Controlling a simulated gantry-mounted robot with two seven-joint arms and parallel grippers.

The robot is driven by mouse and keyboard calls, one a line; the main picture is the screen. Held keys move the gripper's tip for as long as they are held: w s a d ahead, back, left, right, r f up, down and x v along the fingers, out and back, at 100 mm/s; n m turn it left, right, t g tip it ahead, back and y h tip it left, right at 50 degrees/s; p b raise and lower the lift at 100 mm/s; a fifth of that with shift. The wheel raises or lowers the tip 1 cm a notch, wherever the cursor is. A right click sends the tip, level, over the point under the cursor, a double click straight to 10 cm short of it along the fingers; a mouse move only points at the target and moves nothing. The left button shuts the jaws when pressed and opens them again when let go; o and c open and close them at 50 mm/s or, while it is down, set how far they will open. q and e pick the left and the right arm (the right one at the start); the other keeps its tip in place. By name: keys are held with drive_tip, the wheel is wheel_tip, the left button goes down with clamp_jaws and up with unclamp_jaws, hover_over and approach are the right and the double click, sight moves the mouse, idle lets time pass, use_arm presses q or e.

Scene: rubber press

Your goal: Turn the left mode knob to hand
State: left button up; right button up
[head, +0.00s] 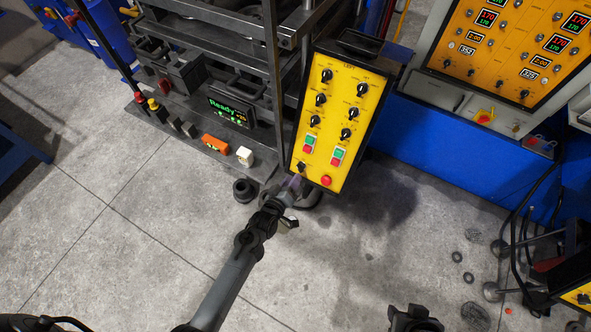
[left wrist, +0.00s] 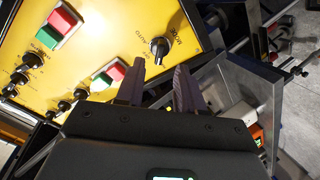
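The left mode knob (head: 301,166) is a small black knob at the lower left corner of the yellow control panel (head: 362,127). In the left wrist view the knob (left wrist: 158,47), near the printed words MODE and AUTO, is just beyond my fingertips. Its exact pointer setting is too small to read. My left gripper (head: 292,188) is just below the knob in the head view. In the left wrist view the gripper (left wrist: 160,73) is open, its two dark fingers apart with nothing between them. A dark part, apparently my right gripper (head: 415,318), shows at the bottom edge, its fingers unclear.
A red button (head: 326,180) sits right of the knob, with green-red switches (head: 338,157) above. The press frame (head: 215,60) with a Ready display (head: 229,111) stands left. A second yellow panel (head: 515,50) is at the upper right. The floor in front is mostly clear.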

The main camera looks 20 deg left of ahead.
use_arm(q)
drive_tip(key=p+v, duration=0.2)
drive_tip(key=v, duration=0.3)
drive_tip(key=shift+p, duration=0.4)
use_arm(e)
wheel_tip(320, 180, up, 4)
drive_tip(key=shift+f, duration=0.1)
drive_tip(key=shift+a, duration=0.1)
use_arm(q)
drive_tip(key=s+a+f, duration=0.2)
drive_tip(key=s, duration=0.3)
drive_tip(key=s+a+r+m+g+p, duration=0.1)
drive_tip(key=s+r+m+g, duration=0.9)
drive_tip(key=s+r, duration=0.7)
wheel_tip(320, 180, up, 2)
drive_tip(key=shift+s+a+r+g+y, duration=0.15)
drive_tip(key=shift+s+a+g+y, duration=0.15)
drive_tip(key=shift+s+g, duration=0.15)
use_arm(e)
drive_tip(key=shift+r, duration=0.8)
